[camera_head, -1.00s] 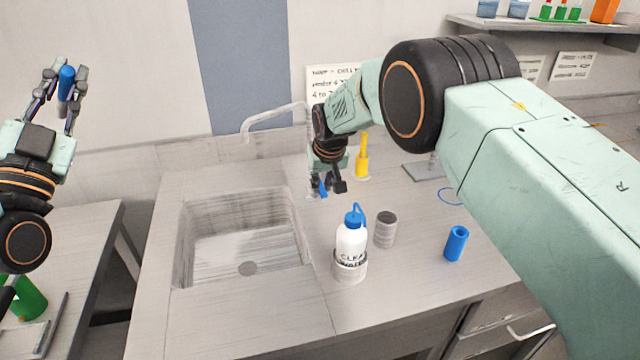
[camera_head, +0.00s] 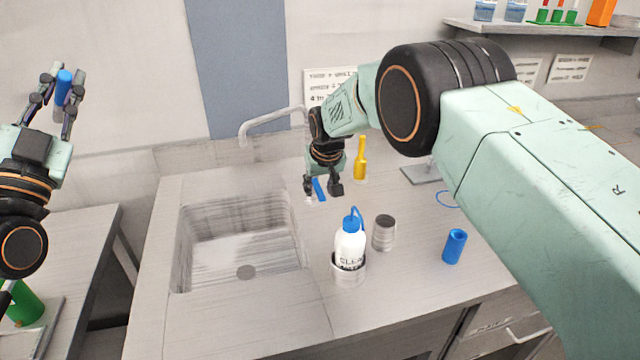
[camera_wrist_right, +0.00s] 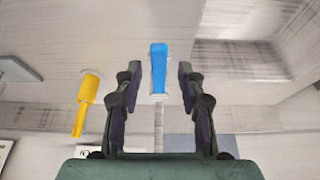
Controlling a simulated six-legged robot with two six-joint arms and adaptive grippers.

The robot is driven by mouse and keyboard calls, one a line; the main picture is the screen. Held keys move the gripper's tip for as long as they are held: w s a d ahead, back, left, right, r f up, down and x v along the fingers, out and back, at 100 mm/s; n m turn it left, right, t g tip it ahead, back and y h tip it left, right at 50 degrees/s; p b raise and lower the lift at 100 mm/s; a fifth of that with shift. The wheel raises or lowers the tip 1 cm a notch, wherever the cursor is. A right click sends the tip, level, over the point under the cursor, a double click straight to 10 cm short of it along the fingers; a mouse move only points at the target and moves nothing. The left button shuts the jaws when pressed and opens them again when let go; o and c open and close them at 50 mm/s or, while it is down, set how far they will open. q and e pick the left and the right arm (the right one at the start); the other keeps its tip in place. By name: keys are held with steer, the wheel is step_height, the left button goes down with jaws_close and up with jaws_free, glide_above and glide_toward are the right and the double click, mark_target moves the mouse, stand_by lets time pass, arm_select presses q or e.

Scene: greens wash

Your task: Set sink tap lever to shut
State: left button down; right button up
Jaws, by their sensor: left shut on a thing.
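The sink tap's curved grey spout (camera_head: 268,122) arches over the sink (camera_head: 245,240). Its blue lever (camera_head: 319,189) shows just below my right gripper (camera_head: 322,193). In the right wrist view the blue lever (camera_wrist_right: 159,68) stands between the two fingers of my right gripper (camera_wrist_right: 157,75), which are open with a gap on each side. My left gripper (camera_head: 62,90) is raised at the far left, shut on a blue cylinder (camera_head: 63,85). The tap's base is largely hidden behind my right wrist.
A yellow-handled fitting (camera_head: 360,160) stands right of the lever. A white wash bottle with blue cap (camera_head: 349,245), a grey cup (camera_head: 384,232) and a blue cylinder (camera_head: 454,246) stand on the counter. A shelf (camera_head: 560,30) hangs at upper right.

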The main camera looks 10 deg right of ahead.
arm_select(q)
steer(key=shift+s, duration=0.1)
arm_select(e)
steer(key=v, duration=1.2)
steer(key=shift+w, duration=0.1)
